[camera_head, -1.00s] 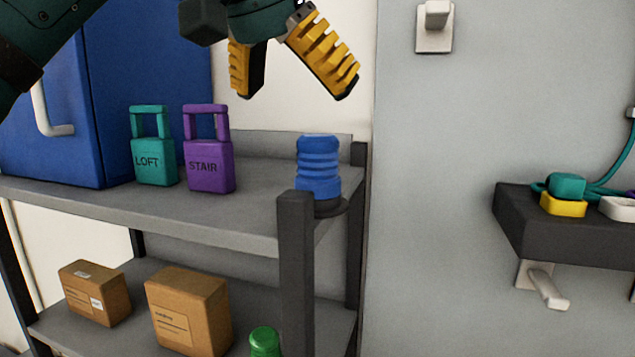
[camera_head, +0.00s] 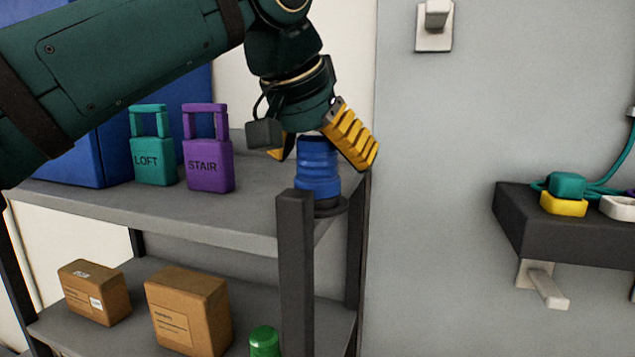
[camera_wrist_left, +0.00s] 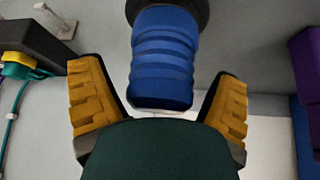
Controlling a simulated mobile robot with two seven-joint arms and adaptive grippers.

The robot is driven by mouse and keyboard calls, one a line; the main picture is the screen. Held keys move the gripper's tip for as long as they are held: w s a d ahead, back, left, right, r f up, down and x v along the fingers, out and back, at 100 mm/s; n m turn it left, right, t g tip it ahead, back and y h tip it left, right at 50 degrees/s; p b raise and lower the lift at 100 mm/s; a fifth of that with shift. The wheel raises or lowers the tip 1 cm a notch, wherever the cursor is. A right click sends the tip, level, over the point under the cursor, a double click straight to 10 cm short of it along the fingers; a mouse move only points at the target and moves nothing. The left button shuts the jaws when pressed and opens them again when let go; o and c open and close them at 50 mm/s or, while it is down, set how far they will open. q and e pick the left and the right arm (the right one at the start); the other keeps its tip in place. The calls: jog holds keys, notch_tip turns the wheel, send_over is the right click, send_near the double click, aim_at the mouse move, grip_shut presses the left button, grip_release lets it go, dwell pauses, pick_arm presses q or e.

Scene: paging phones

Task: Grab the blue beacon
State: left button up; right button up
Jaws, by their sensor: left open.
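The blue beacon (camera_head: 318,172) is a ribbed blue cylinder standing upright on a dark round base at the right end of the upper shelf. My left gripper (camera_head: 322,160) is open and comes down over it from above. One yellow finger is to the right of the beacon, and the other, partly hidden, is to its left and behind. In the left wrist view the beacon (camera_wrist_left: 163,58) sits between the two spread yellow fingers, with a gap on each side. Its near end comes close to the palm (camera_wrist_left: 160,150). My right gripper is not in view.
A teal LOFT padlock (camera_head: 153,160) and a purple STAIR padlock (camera_head: 208,164) stand left on the grey shelf (camera_head: 240,212). A dark post (camera_head: 296,265) rises in front of the beacon. Cardboard boxes (camera_head: 188,312) and a green object (camera_head: 264,342) are below. A dark wall ledge (camera_head: 560,235) is right.

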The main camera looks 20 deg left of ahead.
pick_arm(q)
jog(key=c, duration=1.4)
jog(key=shift+r, duration=0.15)
jog(key=shift+r, duration=4.85)
